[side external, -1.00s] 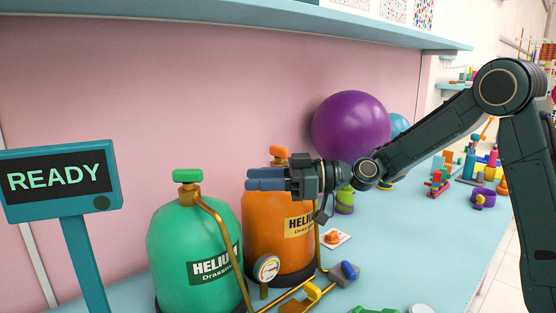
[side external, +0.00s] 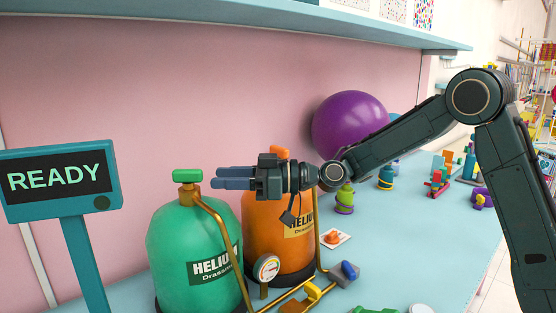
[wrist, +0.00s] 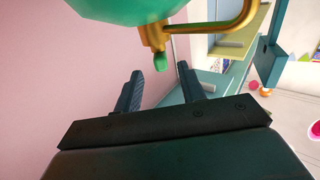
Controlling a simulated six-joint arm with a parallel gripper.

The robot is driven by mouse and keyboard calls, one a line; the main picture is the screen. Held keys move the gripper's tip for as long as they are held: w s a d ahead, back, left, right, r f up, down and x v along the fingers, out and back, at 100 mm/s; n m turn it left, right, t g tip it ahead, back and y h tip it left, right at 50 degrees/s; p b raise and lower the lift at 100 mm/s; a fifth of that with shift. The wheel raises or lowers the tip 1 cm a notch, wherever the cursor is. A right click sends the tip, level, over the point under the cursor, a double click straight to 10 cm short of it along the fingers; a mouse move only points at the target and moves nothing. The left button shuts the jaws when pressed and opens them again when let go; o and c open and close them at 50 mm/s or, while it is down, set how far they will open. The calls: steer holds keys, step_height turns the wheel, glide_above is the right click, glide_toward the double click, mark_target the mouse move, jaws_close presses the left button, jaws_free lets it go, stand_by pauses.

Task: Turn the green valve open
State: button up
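The green valve (side external: 187,175) is a small green handle on a brass neck atop the green helium tank (side external: 185,240). In the side view my gripper (side external: 214,178) is level, pointing left, with its fingertips just right of the valve. In the wrist view the green valve (wrist: 160,62) shows ahead, between the two spread fingers of my gripper (wrist: 161,75). The fingers look apart, with nothing held. I cannot tell whether any finger touches the valve. The wrist view also shows the tank's rounded underside-up top (wrist: 125,10) and its brass pipe (wrist: 220,34).
An orange helium tank (side external: 262,235) stands right of the green one, its orange valve (side external: 281,152) partly behind my gripper. A pressure gauge (side external: 266,268) and brass pipes are in front. A READY sign (side external: 60,178) stands left. A purple balloon (side external: 350,125) is behind my arm.

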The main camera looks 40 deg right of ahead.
mark_target(203, 177)
steer(key=shift+x, duration=3.75)
steer(key=shift+c, duration=0.4)
jaws_close()
steer(key=shift+w+n+g+y, duration=0.1)
steer(key=shift+n+g+y, duration=0.4)
steer(key=shift+g, duration=0.4)
steer(key=shift+o, duration=0.4)
jaws_free()
